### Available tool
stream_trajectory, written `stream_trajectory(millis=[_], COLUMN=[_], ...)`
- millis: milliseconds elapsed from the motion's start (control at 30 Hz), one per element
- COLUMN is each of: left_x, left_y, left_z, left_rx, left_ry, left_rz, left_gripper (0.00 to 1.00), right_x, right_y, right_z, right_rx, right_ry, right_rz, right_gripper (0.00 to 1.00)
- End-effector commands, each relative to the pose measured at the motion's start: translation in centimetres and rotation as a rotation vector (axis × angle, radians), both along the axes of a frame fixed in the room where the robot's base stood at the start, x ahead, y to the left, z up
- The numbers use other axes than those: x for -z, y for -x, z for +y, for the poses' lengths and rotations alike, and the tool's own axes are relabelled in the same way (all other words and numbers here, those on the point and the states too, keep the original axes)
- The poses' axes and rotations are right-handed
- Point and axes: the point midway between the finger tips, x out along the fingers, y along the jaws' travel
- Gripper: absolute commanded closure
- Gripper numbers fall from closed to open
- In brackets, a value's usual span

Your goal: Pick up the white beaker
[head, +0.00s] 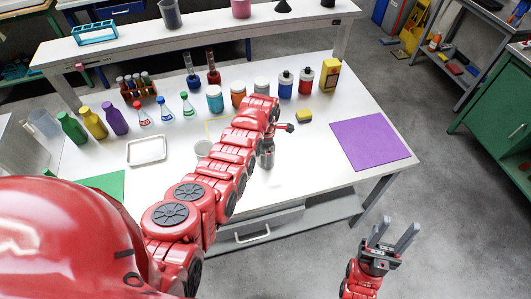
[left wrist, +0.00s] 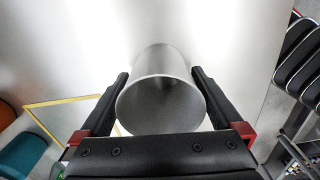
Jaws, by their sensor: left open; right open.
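In the left wrist view a pale grey-white open cylinder, which looks like the white beaker (left wrist: 160,62), stands on the white table with its round mouth towards the camera. My left gripper (left wrist: 160,73) is open, with one black finger on each side of it. A small gap seems to remain at the fingers; I cannot tell if either touches. In the head view my red left arm reaches over the table and hides most of this gripper. My right gripper (head: 394,236) is open and empty, beyond the table's front right corner.
A pale round vessel (head: 203,148) stands left of my arm. A metal tray (head: 147,150), several flasks, bottles and jars stand farther left and behind. A yellow-edged flat item (left wrist: 72,108) lies beside the beaker.

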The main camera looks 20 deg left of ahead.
Motion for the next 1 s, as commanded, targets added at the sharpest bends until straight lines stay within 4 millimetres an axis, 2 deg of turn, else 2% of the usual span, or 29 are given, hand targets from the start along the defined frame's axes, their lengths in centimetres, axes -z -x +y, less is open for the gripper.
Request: stream_trajectory(millis=[133,467,833,867,1000], left_x=[0.75,0.96,0.96,0.96,0.96], left_y=[0.14,0.08,0.10,0.10,0.10], left_z=[0.00,0.01,0.01,0.01,0.01], left_rx=[-0.001,-0.001,-0.001,-0.001,-0.001], left_ry=[0.001,0.000,0.000,0.000,0.000], left_rz=[0.003,0.000,0.001,0.001,0.001], left_gripper=[0.00,0.00,0.67,0.70,0.70], right_x=[-0.17,-0.17,-0.18,-0.18,-0.18], right_y=[0.00,0.00,0.00,0.00,0.00], right_z=[0.00,0.00,0.00,0.00,0.00], right_rx=[0.000,0.000,0.000,0.000,0.000], right_ry=[0.000,0.000,0.000,0.000,0.000], right_rz=[0.000,0.000,0.000,0.000,0.000], right_gripper=[0.50,0.50,0.50,0.50,0.50])
